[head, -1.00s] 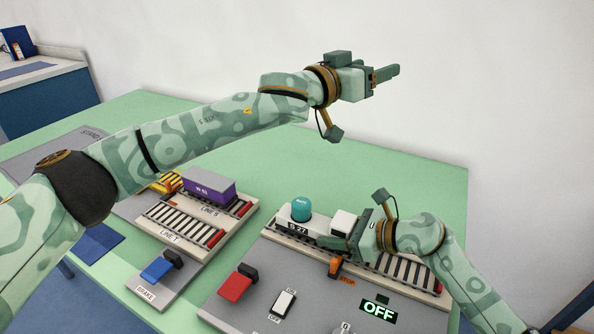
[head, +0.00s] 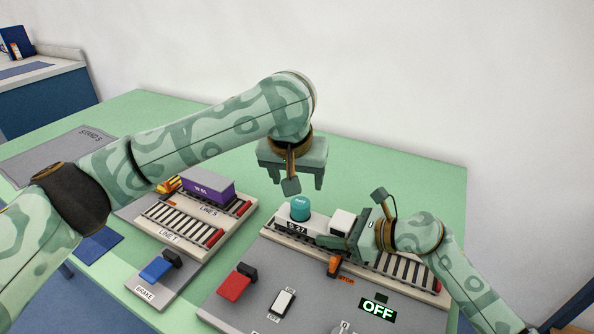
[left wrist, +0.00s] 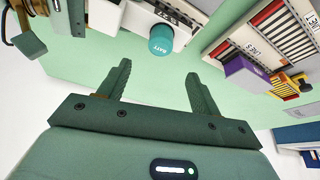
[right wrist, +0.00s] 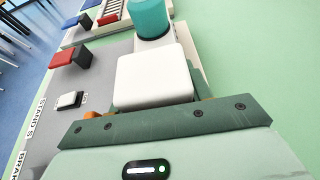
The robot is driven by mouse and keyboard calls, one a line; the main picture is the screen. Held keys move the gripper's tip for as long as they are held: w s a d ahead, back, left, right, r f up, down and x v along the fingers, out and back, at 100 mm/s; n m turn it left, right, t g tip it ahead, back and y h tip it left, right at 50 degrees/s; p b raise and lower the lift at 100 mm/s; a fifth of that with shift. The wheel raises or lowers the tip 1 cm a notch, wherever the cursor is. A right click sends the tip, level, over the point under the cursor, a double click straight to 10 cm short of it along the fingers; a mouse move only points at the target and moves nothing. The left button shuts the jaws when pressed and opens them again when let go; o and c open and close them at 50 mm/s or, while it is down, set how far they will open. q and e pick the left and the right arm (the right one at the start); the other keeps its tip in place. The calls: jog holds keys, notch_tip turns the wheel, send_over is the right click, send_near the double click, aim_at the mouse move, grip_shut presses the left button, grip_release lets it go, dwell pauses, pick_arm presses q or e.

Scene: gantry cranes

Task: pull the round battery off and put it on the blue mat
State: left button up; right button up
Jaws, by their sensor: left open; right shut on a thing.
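The round battery (head: 300,209) is a teal cylinder standing upright on the white engine marked S 27 (head: 318,226). It also shows in the left wrist view (left wrist: 161,40) and the right wrist view (right wrist: 149,18). My left gripper (head: 296,180) is open and empty, fingers pointing down, above and apart from the battery. My right gripper (head: 345,240) is shut on the white engine at its cab end (right wrist: 155,80); its fingers are mostly hidden in the right wrist view. The blue mat (head: 100,245) lies at the table's left front, partly hidden by my left arm.
A purple wagon (head: 208,190) and a yellow vehicle stand on the left tracks. A panel (head: 240,310) in front of the engine carries a red lever (head: 235,285), a switch and an OFF display (head: 377,309). The green table behind the engine is clear.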

aim_at(300, 200)
pick_arm(q)
jog(key=x, duration=1)
jog(key=shift+w+f, duration=0.1)
pick_arm(e)
jog(key=shift+f, duration=0.2)
pick_arm(q)
jog(key=c, duration=1.2)
jog(key=shift+o, duration=0.2)
jog(key=shift+r, duration=1.2)
